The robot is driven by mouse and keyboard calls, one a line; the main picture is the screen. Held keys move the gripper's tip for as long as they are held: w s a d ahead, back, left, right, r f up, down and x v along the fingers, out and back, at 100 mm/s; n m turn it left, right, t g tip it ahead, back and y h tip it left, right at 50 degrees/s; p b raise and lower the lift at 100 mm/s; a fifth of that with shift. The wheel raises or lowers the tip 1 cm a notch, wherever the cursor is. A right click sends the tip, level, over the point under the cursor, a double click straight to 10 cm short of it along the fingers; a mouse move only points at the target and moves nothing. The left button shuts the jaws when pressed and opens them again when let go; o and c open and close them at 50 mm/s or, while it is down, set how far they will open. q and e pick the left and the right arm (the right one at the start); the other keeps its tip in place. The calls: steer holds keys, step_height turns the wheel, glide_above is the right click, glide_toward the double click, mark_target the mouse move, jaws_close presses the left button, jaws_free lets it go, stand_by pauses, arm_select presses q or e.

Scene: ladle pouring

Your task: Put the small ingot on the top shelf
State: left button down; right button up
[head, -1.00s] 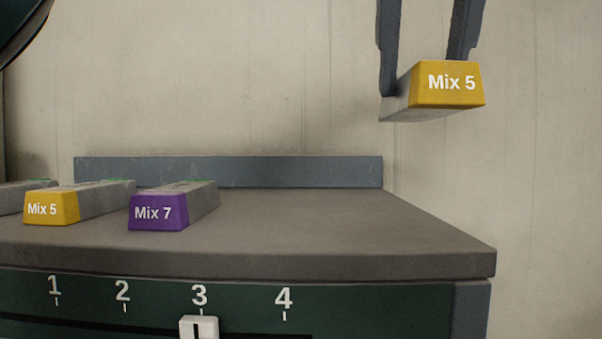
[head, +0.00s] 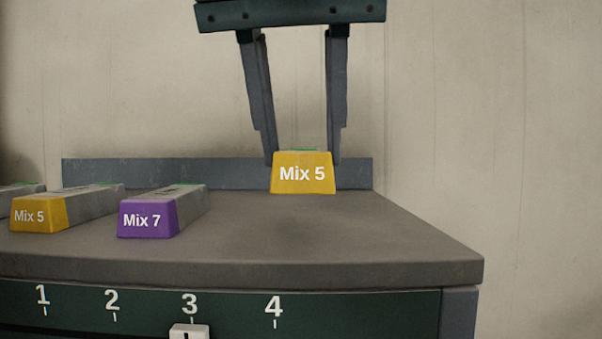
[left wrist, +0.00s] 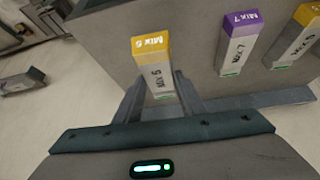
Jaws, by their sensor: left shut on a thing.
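My left gripper (head: 302,160) is shut on a small grey ingot with a yellow end marked "Mix 5" (head: 303,174). In the head view it holds this ingot over the right part of the grey shelf top (head: 330,240), with a dark shadow beneath, so the ingot looks a little above the surface. The held ingot also shows in the left wrist view (left wrist: 155,68), between the two fingers. My right gripper is in neither current view.
A purple-ended "Mix 7" ingot (head: 147,219) and another yellow-ended "Mix 5" ingot (head: 38,214) lie to the left on the shelf. A low back rail (head: 220,173) borders the rear. The front carries numbers and a white slider (head: 189,331). The right part of the top is free.

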mark_target(301, 178)
arm_select(q)
steer(key=shift+a+f+p, duration=0.1)
steer(key=shift+f+p, duration=0.4)
steer(key=shift+f, duration=1.4)
steer(key=shift+f, duration=0.1)
steer(key=shift+f, duration=0.1)
steer(key=c, duration=1.2)
jaws_free()
steer(key=shift+o, duration=0.2)
